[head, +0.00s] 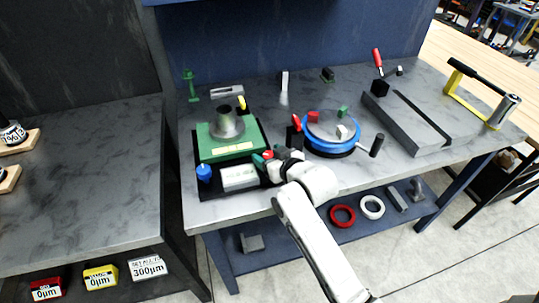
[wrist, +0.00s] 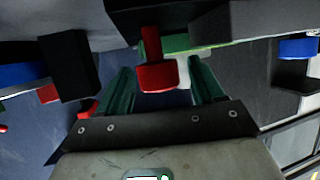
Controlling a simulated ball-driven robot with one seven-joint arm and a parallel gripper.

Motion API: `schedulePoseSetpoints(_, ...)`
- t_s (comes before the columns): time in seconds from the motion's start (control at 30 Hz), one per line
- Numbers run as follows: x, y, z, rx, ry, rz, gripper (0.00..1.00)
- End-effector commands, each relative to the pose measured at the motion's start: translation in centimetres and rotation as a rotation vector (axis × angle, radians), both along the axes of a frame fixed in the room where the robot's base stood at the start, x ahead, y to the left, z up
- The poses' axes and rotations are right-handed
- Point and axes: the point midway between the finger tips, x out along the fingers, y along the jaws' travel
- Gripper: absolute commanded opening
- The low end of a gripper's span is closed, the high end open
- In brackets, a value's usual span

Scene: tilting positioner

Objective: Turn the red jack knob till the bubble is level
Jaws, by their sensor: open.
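The green tilting plate (head: 215,150) sits on a black base on the bench, with a grey cone-shaped part (head: 227,124) on top. The red jack knob (head: 267,154) is at its right front corner, partly hidden by my gripper (head: 264,160). In the wrist view the red knob (wrist: 157,76) lies between the green fingers of my gripper (wrist: 160,72), with a gap on each side. My gripper is open. A pale panel with a green window (head: 238,177) is in front of the plate; a bubble in it is too small to read.
A blue knob (head: 204,173) stands left of the panel and a yellow one (head: 241,103) behind the plate. A blue round fixture (head: 330,147) and a red-handled clamp (head: 296,124) are close on the right. A grey channel block (head: 405,120) lies farther right.

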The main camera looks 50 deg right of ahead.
Motion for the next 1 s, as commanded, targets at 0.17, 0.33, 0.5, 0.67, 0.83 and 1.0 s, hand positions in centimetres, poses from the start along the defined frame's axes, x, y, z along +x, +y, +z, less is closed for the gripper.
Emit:
schedulePoseSetpoints(0.17, -0.5, 0.2, 0.1, 0.001, 0.002, 0.000, 0.67)
schedulePoseSetpoints(0.33, -2.5, 0.8, 0.9, 0.000, 0.000, 0.000, 0.67)
schedulePoseSetpoints(0.5, -5.4, 1.9, 2.1, -0.001, 0.001, 0.000, 0.67)
schedulePoseSetpoints(0.67, -7.7, 2.7, 3.2, -0.001, 0.001, 0.000, 0.67)
schedulePoseSetpoints(0.83, -9.1, 3.1, 3.9, 0.000, 0.000, 0.000, 0.67)
schedulePoseSetpoints(1.0, -9.5, 3.3, 4.1, 0.000, 0.000, 0.000, 0.67)
